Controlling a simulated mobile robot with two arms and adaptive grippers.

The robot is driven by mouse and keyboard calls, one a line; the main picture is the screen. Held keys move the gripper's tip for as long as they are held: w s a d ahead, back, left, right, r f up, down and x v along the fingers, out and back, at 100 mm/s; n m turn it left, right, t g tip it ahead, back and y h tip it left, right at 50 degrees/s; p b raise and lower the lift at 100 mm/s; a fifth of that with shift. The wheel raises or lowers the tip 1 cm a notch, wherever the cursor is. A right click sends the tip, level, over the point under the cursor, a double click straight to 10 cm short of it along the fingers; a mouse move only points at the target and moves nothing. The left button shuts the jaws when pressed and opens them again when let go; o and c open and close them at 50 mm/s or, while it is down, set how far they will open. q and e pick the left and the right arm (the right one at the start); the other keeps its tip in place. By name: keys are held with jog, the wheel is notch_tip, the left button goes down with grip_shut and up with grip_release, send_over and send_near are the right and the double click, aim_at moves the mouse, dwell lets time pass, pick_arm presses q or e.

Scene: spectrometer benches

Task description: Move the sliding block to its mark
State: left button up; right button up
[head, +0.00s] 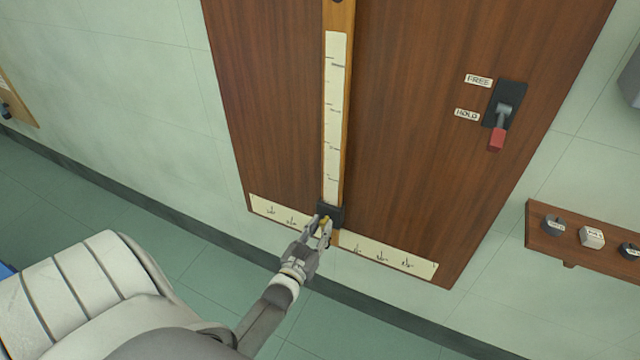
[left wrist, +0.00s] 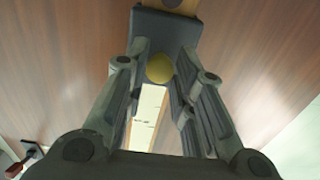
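The sliding block (head: 329,211) is a dark block with a round yellow knob. It sits at the low end of a vertical wooden rail (head: 345,100) on a brown panel. It also shows in the left wrist view (left wrist: 165,32), with its knob (left wrist: 160,69). My left gripper (head: 320,226) is at the block, with a finger on each side of the knob and close against it. The contact itself is partly hidden. A pale strip with ruled marks (head: 334,120) runs up the rail; which mark is the block's cannot be told. My right gripper is out of view.
A lever with a red handle (head: 497,138) points down, near the HOLD label (head: 467,114); the FREE label (head: 478,81) is above it. A pale marked strip (head: 275,212) crosses the panel's bottom. A small shelf (head: 540,235) with labelled pieces is at right.

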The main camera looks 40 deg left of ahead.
pick_arm(q)
jog(key=o, duration=0.3)
jog(key=v, duration=1.2)
dwell(0.4)
